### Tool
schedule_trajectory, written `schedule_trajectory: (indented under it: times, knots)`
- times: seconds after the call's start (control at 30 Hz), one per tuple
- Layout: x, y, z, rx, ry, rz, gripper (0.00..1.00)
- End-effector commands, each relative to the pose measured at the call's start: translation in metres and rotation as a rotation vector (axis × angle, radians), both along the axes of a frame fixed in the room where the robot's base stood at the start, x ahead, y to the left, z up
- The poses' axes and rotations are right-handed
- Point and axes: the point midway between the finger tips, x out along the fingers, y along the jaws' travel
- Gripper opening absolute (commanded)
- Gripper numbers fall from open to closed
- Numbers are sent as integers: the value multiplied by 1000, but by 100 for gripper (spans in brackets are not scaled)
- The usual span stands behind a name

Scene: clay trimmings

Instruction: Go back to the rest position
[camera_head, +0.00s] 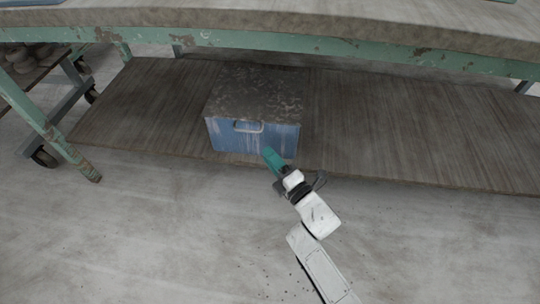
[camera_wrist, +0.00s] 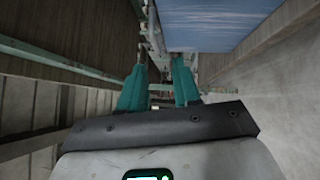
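My gripper (camera_head: 268,154) is in front of the blue box, near the lower right part of its front face, with my white arm reaching up from the bottom of the head view. In the wrist view my gripper (camera_wrist: 158,70) has its two teal fingers apart, with nothing between them. Whether the fingers touch the box cannot be told.
The blue box (camera_head: 225,138) with a handle and a dark, clay-specked top stands on the low wooden shelf (camera_head: 400,135). Its blue side also shows in the wrist view (camera_wrist: 215,22). A green-framed worktable (camera_head: 300,43) spans above. A wheeled rack (camera_head: 45,125) stands left.

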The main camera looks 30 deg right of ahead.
Motion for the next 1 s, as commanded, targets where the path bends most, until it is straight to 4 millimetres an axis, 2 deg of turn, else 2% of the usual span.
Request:
schedule_trajectory:
  times: [0.37, 0.57, 0.77, 1.0]
  knots:
    - [0, -2, -1, 21, 20, -13, 32]
    - [-11, -25, -16, 215, 202, -131, 32]
    - [-46, -52, -42, 529, 463, -324, 32]
    - [-115, -67, -68, 892, 755, -580, 32]
